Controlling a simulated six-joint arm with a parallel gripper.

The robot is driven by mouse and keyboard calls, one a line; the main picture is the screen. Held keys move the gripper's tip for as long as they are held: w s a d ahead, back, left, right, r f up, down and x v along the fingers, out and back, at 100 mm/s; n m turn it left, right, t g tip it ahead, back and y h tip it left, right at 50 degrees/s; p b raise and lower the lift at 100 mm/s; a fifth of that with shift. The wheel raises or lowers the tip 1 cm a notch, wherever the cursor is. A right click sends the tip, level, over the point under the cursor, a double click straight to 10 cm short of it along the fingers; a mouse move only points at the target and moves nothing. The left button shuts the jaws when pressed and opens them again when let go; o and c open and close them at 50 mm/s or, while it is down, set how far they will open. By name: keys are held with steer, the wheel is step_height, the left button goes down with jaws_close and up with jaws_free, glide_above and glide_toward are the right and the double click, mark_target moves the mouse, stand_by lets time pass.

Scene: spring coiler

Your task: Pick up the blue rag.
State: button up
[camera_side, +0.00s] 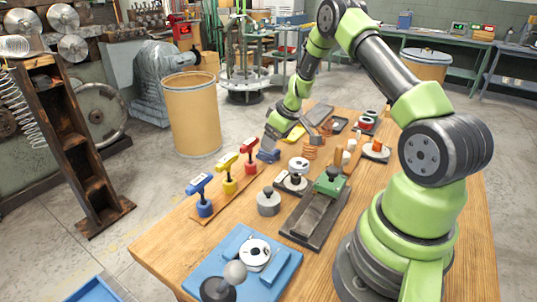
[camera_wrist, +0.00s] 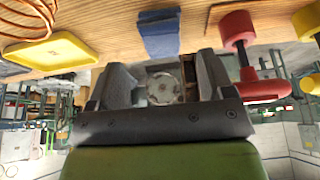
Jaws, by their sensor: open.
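The blue rag (camera_side: 268,155) lies at the table's far left edge in the side view, just below the tip of my gripper (camera_side: 271,139). In the wrist view the rag (camera_wrist: 159,38) shows as a dark blue strip at the table edge, and its lower part appears to hang over that edge. My gripper (camera_wrist: 160,80) is open, with a finger on each side and nothing seen held between them. The rag lines up with the gap, beyond the fingertips. Whether the fingers touch it cannot be told.
A red-handled tool (camera_side: 249,152) stands close beside the rag, with yellow (camera_side: 228,170) and blue (camera_side: 202,190) ones alongside. A yellow tray (camera_wrist: 50,52) lies on the rag's other side. A tan drum (camera_side: 191,115) stands on the floor beyond the table edge.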

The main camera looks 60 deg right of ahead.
steer(key=x, duration=0.4)
steer(key=shift+w+a+f, duration=0.1)
steer(key=shift+a+f, duration=0.05)
steer(key=shift+f, duration=0.05)
steer(key=c, duration=1.1)
steer(key=shift+r, duration=0.1)
